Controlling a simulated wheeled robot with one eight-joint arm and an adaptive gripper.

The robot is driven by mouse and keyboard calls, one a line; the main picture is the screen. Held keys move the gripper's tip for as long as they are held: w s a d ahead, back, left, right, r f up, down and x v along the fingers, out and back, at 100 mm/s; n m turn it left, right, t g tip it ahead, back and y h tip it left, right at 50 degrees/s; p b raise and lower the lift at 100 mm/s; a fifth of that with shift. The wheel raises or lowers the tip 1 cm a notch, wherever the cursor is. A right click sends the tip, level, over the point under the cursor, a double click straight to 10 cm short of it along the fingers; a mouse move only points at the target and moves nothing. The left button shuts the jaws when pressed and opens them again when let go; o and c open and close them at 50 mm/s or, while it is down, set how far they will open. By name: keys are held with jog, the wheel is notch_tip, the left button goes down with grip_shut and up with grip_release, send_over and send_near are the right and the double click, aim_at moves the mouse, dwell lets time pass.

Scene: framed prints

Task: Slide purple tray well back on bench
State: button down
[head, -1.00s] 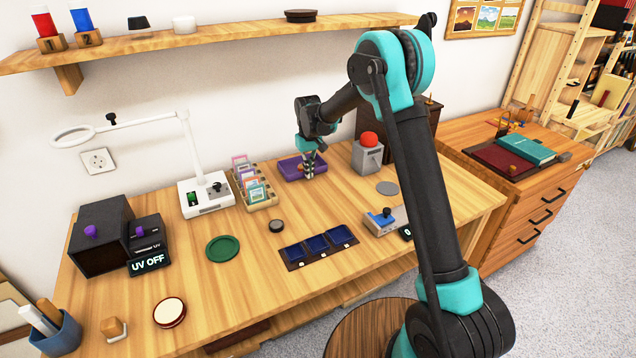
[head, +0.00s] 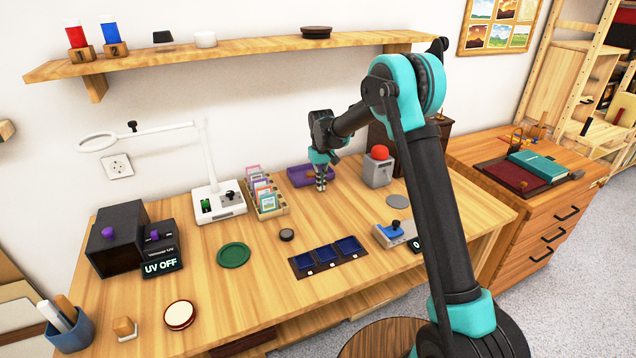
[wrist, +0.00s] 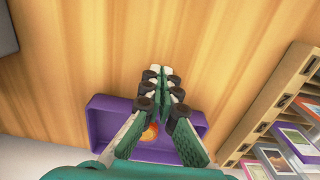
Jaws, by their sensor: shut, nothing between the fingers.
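The purple tray (head: 300,178) lies at the back of the wooden bench, close to the wall, between the card rack and the red-button box. In the wrist view the tray (wrist: 98,125) is partly hidden by my gripper, and a small orange round thing (wrist: 150,132) shows inside it between the fingers. My gripper (head: 321,189) points down at the tray's front side, right of its middle. In the wrist view my fingertips (wrist: 163,76) are together and empty, past the tray's front rim. I cannot tell whether they touch the tray.
A card rack (head: 279,209) stands just left of the tray, with a white magnifier lamp (head: 218,215) beyond it. The red-button box (head: 378,172) is to the right. A dark-blue three-part tray (head: 324,257) lies nearer the front. Bare bench lies in front of my gripper.

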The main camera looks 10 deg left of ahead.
notch_tip(320, 180, up, 10)
jog(key=s+d+r+m+t, duration=0.15)
jog(key=s+d, duration=0.35)
jog(key=d, duration=0.6)
jog(key=s+d+m, duration=0.2)
jog(key=s+d, duration=0.8)
jog(key=d, duration=0.1)
jog(key=s+d+f+m+t, duration=0.1)
jog(key=s+d+f, duration=0.1)
jog(key=s+d, duration=0.2)
jog(key=s+d+f+m, duration=0.1)
jog(key=s+d+f, duration=0.2)
jog(key=s, duration=0.6)
jog(key=s+d+f+m+t, duration=0.1)
jog(key=s+d+f, duration=0.2)
jog(key=s+d, duration=0.2)
jog(key=s, duration=0.2)
jog(key=shift+s+t, duration=0.3)
jog(key=shift+t, duration=0.05)
jog(key=shift+f, duration=0.1)
